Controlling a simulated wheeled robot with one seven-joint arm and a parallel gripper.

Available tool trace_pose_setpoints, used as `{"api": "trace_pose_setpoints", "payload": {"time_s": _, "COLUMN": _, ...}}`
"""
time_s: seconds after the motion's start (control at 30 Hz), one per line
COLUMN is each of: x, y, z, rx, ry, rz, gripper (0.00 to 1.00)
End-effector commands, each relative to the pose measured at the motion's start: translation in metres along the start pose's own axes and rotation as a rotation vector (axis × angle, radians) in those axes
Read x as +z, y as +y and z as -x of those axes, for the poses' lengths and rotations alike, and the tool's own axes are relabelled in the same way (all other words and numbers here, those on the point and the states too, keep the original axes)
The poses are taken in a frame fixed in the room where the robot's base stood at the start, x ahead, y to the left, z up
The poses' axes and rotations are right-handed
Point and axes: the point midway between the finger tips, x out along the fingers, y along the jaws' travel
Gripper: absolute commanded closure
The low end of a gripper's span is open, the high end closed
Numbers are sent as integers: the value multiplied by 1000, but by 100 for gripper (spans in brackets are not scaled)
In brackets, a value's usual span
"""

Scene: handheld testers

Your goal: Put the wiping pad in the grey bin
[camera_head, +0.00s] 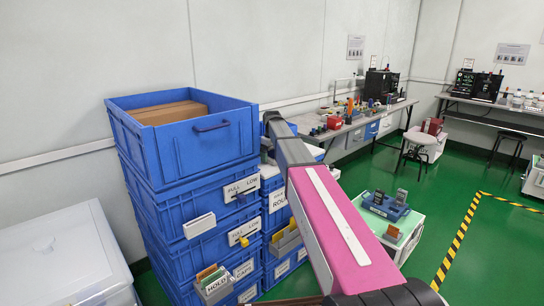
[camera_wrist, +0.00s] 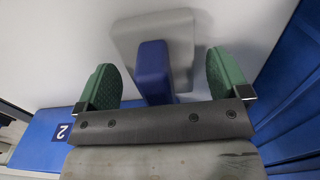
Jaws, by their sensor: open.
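In the wrist view my gripper (camera_wrist: 163,85) is open, with a green finger at each side. Between the fingers is a blue block (camera_wrist: 153,70), with a flat pale grey plate (camera_wrist: 153,30) behind it. These may be the wiping pad and its handle, but I cannot tell for sure. No finger visibly touches the block. In the head view my arm reaches to the blue crates and its gripper end is hard to make out. I cannot pick out a grey bin in either view.
Stacked blue crates (camera_head: 190,160) stand left of my arm, the top one holding a cardboard box (camera_head: 168,113). A white lidded box (camera_head: 60,250) is at lower left. A bench (camera_head: 350,123) stands behind. Green floor (camera_head: 480,235) is open at right.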

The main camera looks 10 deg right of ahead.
Motion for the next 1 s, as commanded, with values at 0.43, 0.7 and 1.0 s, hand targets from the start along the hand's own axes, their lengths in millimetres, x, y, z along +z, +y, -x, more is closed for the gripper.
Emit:
{"api": "trace_pose_setpoints", "payload": {"time_s": 0.43, "x": -1, "y": 0, "z": 64, "rx": 1, "ry": 2, "rz": 0, "gripper": 6}}
{"api": "trace_pose_setpoints", "payload": {"time_s": 0.7, "x": -1, "y": 0, "z": 107, "rx": 1, "ry": 1, "rz": 0, "gripper": 6}}
{"api": "trace_pose_setpoints", "payload": {"time_s": 1.0, "x": 6, "y": -1, "z": 119, "rx": -2, "ry": 40, "rz": 2, "gripper": 1}}
